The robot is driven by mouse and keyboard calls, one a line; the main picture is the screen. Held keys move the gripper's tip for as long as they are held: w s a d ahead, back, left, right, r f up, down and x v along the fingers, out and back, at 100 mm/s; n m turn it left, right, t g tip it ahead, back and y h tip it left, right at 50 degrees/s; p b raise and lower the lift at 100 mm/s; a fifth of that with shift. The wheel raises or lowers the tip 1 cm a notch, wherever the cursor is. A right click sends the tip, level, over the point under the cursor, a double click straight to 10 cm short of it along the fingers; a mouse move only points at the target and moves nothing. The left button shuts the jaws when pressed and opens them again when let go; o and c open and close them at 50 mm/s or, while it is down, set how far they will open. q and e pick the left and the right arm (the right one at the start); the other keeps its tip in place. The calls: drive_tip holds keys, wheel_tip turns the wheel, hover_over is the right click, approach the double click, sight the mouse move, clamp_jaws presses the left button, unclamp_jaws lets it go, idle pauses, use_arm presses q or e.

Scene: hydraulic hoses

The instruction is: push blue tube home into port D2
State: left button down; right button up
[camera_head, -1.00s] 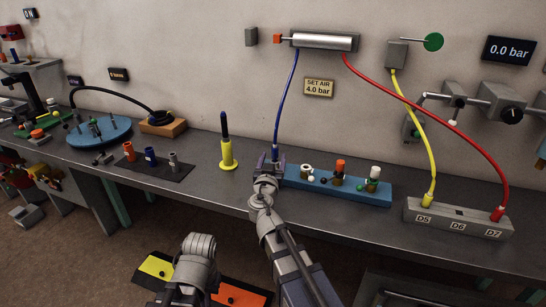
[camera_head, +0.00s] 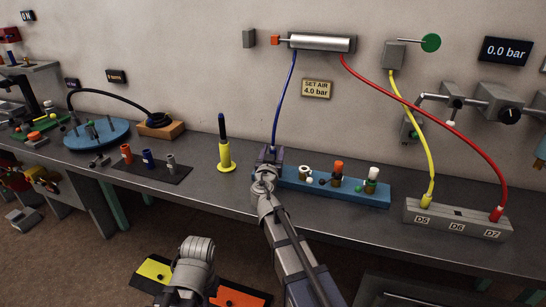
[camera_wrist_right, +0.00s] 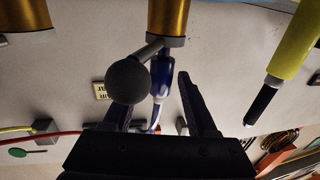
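The blue tube (camera_head: 286,92) hangs from the wall cylinder (camera_head: 320,43) down to the left end of the blue manifold (camera_head: 372,198). Its dark blue end fitting (camera_wrist_right: 161,80) shows in the right wrist view, lined up with a brass-coloured port (camera_wrist_right: 168,17) with a grey collar. My right gripper (camera_head: 269,156) is at that end of the manifold. In the wrist view its fingers (camera_wrist_right: 158,98) stand apart on either side of the fitting, with gaps visible. A dark ball knob hides part of one finger. The D2 label is not visible. My left gripper's fingers are not in view.
The dark ball knob (camera_wrist_right: 127,82) on a lever sits close beside the fitting. A yellow holder (camera_head: 225,157) stands left of the gripper. Coloured fittings (camera_head: 338,170) stand on the manifold. A grey block (camera_head: 457,222) holds yellow and red tubes at right.

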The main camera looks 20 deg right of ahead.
clamp_jaws()
drive_tip(key=shift+r, duration=0.1)
idle(0.5)
